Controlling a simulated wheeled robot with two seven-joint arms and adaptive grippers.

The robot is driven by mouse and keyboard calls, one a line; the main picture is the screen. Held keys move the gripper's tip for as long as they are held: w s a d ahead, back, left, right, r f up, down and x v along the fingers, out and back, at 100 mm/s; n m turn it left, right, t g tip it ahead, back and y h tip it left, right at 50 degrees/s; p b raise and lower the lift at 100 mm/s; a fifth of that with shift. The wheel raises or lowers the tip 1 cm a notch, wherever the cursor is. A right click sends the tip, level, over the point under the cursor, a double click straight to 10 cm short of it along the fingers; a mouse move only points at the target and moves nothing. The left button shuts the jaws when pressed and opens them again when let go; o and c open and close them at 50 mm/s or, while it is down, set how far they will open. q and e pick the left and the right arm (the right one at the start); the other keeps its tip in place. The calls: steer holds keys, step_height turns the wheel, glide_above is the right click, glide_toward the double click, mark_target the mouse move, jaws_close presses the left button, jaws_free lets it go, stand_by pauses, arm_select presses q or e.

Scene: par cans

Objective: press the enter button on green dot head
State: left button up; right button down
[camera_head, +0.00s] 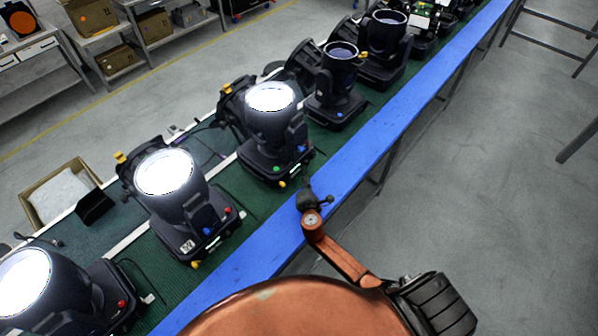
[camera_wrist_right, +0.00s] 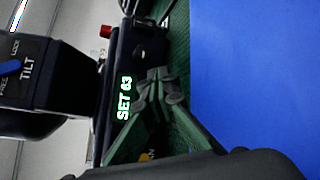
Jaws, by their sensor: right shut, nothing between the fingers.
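The green dot head (camera_head: 268,125) is a dark moving-head light with a glowing lens, standing on the green strip of the bench. A green dot (camera_head: 276,169) shows low on its base. My right gripper (camera_head: 313,200) is over the blue edge, just right of and in front of that base. In the right wrist view, its shut, empty fingertips (camera_wrist_right: 160,85) are close to a dark base panel with a lit "SET 63" display (camera_wrist_right: 124,98). I cannot tell whether they touch it. The enter button cannot be made out. My left gripper is out of view.
A head with red and blue dots (camera_head: 172,195) stands nearer on the left, and another head (camera_head: 338,85) stands farther along. The blue bench edge (camera_head: 375,135) runs diagonally. The floor to the right is mostly open. A red knob (camera_wrist_right: 105,31) sticks out beside the panel.

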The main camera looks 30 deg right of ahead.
mark_target(315, 189)
stand_by(0.4)
steer(key=shift+w+a, duration=0.2)
steer(key=shift+w, duration=0.15)
steer(key=shift+w+a+b, duration=0.15)
steer(key=shift+w+b, duration=0.15)
steer(key=shift+w, duration=0.05)
stand_by(0.6)
steer(key=shift+s, duration=0.15)
steer(key=shift+s+d, duration=0.3)
steer(key=shift+s, duration=0.3)
steer(key=shift+s+d, duration=0.35)
steer(key=shift+s, duration=0.4)
steer(key=shift+s+d, duration=0.3)
steer(key=shift+s, duration=0.5)
steer(key=shift+s+d, duration=0.35)
steer(key=shift+s, duration=0.4)
